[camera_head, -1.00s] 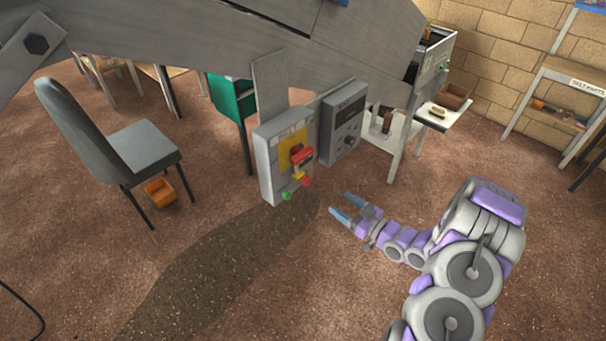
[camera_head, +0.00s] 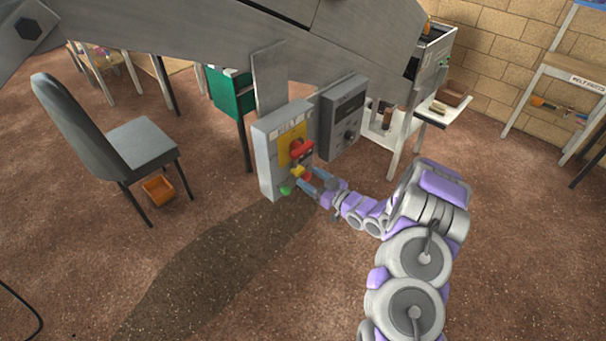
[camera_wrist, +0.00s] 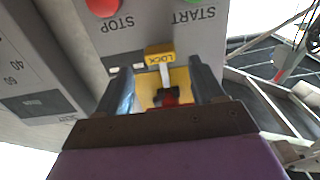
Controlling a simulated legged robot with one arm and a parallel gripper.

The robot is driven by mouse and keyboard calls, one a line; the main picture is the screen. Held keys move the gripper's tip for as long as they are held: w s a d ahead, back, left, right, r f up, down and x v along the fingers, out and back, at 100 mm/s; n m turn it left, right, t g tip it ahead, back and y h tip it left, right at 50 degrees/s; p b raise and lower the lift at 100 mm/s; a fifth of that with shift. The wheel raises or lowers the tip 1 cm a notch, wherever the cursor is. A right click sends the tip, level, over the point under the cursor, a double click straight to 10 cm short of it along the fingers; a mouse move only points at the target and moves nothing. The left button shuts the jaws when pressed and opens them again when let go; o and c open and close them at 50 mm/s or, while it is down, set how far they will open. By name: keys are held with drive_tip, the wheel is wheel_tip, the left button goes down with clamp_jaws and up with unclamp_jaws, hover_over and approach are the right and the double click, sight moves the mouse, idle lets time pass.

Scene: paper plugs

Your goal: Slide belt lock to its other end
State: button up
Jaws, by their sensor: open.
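The belt lock is a small yellow tab marked LOCK (camera_wrist: 160,54) on a grey control box (camera_head: 268,165); in the head view it is the yellow knob (camera_head: 298,171) below a red handle (camera_head: 302,149). My gripper (camera_head: 311,180) is at the box's front, its blue-grey fingers spread. In the wrist view the open gripper (camera_wrist: 163,80) has one finger on each side of the lock, with visible gaps; I cannot tell if either touches it. The yellow plate (camera_wrist: 180,76) and part of the red handle show between the fingers.
In the wrist view, a red STOP button (camera_wrist: 103,6) and a green START button (camera_wrist: 187,3) lie close beyond the lock. A second grey box with a dial (camera_head: 343,118) stands to the right. Open floor lies in front; a chair (camera_head: 140,148) stands left.

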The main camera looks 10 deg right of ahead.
sight(302, 172)
drive_tip(key=shift+x, duration=2.1)
drive_tip(key=shift+c, duration=0.3)
clamp_jaws()
